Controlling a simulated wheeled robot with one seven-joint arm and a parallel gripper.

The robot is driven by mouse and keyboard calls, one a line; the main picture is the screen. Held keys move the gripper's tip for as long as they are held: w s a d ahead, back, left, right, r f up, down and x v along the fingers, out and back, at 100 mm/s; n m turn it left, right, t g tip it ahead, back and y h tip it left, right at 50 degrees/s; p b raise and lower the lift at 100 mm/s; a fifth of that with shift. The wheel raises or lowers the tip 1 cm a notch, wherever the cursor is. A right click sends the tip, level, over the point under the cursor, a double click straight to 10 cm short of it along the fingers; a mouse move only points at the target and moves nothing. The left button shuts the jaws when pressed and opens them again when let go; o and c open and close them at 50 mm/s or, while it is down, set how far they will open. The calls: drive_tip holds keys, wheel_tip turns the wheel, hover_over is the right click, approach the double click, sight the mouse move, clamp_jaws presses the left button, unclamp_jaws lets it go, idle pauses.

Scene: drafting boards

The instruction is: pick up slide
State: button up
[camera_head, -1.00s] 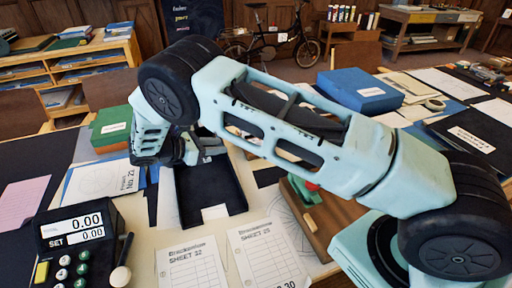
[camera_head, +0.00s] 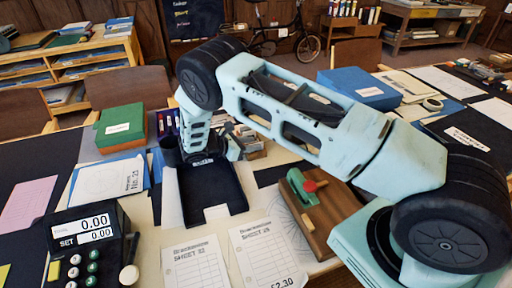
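I cannot pick out a slide with certainty in this view. My gripper (camera_head: 206,158) points down at the far end of a black open tray (camera_head: 212,190) on the table. The arm's wrist partly hides what lies under and behind it. The fingers are small and seen from behind, so whether they are apart or closed, or hold anything, cannot be told.
A wooden board with a green device and red knob (camera_head: 312,187) lies right of the tray. Printed sheets (camera_head: 197,266) lie in front. A scale display (camera_head: 88,232) stands at left, and a green box (camera_head: 120,127) behind it. A blue box (camera_head: 358,90) lies at the back right.

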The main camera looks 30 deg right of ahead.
clamp_jaws()
idle(0.3)
